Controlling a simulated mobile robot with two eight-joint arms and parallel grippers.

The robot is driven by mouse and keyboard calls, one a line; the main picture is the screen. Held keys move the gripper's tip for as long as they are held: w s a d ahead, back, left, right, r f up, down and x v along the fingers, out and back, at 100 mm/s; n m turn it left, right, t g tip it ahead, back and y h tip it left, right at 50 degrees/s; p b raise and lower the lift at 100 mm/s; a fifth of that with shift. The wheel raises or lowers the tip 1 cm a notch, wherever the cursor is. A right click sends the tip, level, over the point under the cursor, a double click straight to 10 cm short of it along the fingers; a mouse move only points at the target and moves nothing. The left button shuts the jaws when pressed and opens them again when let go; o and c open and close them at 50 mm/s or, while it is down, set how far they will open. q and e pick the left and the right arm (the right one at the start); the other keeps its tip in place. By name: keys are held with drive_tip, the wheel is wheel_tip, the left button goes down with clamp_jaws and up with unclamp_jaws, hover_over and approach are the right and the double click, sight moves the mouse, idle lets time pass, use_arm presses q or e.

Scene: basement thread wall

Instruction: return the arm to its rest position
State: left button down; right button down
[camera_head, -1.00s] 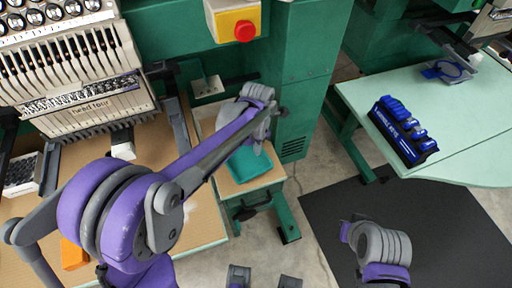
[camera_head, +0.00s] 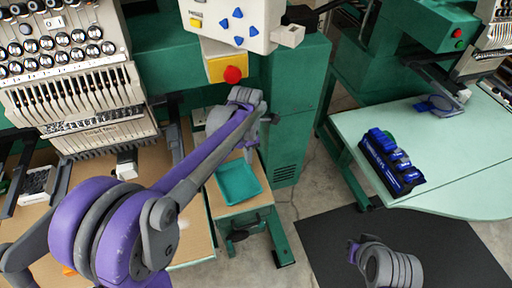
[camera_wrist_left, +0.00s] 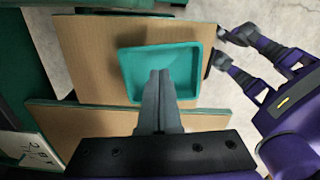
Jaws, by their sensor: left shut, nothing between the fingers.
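My left arm reaches across the head view from the lower left, its wrist (camera_head: 240,110) over the small wooden-topped stand. My left gripper shows in the left wrist view (camera_wrist_left: 159,78), its two grey fingers together with nothing between them. The fingers overlap the near part of the teal tray (camera_wrist_left: 185,65) in that view; I cannot tell the height between them. The tray also shows in the head view (camera_head: 239,181), empty. Part of my right arm (camera_head: 388,266) shows at the lower right; its gripper is out of view.
An embroidery machine (camera_head: 85,95) stands at the left. A control panel (camera_head: 235,22) and a red stop button (camera_head: 232,74) are near my left wrist. A green table (camera_head: 450,150) at the right holds a blue-and-black rack (camera_head: 390,165). Open floor lies between the stand and table.

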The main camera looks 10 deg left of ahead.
use_arm(q)
drive_tip(key=shift+s+a, duration=0.1)
drive_tip(key=s+a+m+t, duration=0.2)
drive_tip(key=s+m+t, duration=0.3)
drive_tip(key=s+m, duration=1.5)
drive_tip(key=m, duration=0.6)
drive_tip(key=shift+a+r+t, duration=0.15)
drive_tip(key=shift+a+t, duration=0.05)
drive_tip(key=shift+t, duration=0.1)
drive_tip(key=shift+s+a, duration=0.1)
